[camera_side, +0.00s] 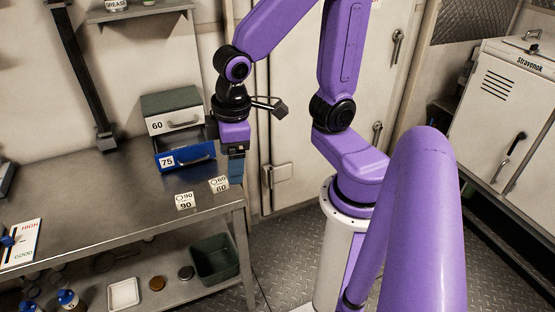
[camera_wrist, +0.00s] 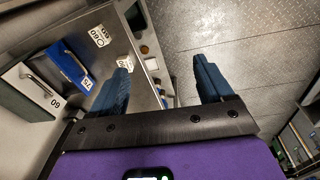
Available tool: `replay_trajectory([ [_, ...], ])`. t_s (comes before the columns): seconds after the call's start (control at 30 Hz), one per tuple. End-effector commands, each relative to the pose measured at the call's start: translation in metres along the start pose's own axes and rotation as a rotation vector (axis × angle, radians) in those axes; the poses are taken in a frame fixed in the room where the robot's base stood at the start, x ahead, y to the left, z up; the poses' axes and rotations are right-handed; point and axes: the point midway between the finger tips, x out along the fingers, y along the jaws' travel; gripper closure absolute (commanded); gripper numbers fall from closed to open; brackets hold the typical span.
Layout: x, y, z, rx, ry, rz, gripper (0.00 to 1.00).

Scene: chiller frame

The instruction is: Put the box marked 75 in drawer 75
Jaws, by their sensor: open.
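Drawer 75 (camera_side: 198,163) has a blue front and stands pulled out at the bottom of a small drawer cabinet. It also shows in the wrist view (camera_wrist: 72,64); I cannot make out what is inside it. I see no box marked 75 in either view. Two small white boxes stand on the table, one marked 90 (camera_side: 185,201) and one marked 60 (camera_side: 219,184). My gripper (camera_side: 235,180) is open and points down just right of the drawer, near the table's end. In the wrist view nothing shows between its blue fingers (camera_wrist: 161,65).
Drawer 60 (camera_side: 174,121) has a white front and sits above drawer 75. The metal table (camera_side: 110,205) has clear room left of the boxes. A green bin (camera_side: 215,260) and small containers stand on the lower shelf. A High/Good card (camera_side: 20,243) lies at the left.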

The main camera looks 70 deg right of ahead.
Motion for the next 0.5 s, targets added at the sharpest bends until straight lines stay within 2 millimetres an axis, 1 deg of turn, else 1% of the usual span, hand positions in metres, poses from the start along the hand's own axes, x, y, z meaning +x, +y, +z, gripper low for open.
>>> replay_trajectory([
  [0.03, -0.005, -0.011, 0.016, -0.080, -0.004, -0.020, 0.20],
  [0.1, -0.009, -0.024, 0.036, -0.183, -0.015, -0.047, 0.20],
  [0.23, -0.015, -0.039, 0.064, -0.327, -0.030, -0.084, 0.20],
  [0.33, -0.016, -0.044, 0.077, -0.391, -0.036, -0.102, 0.20],
  [0.5, -0.017, -0.047, 0.082, -0.420, -0.040, -0.109, 0.20],
])
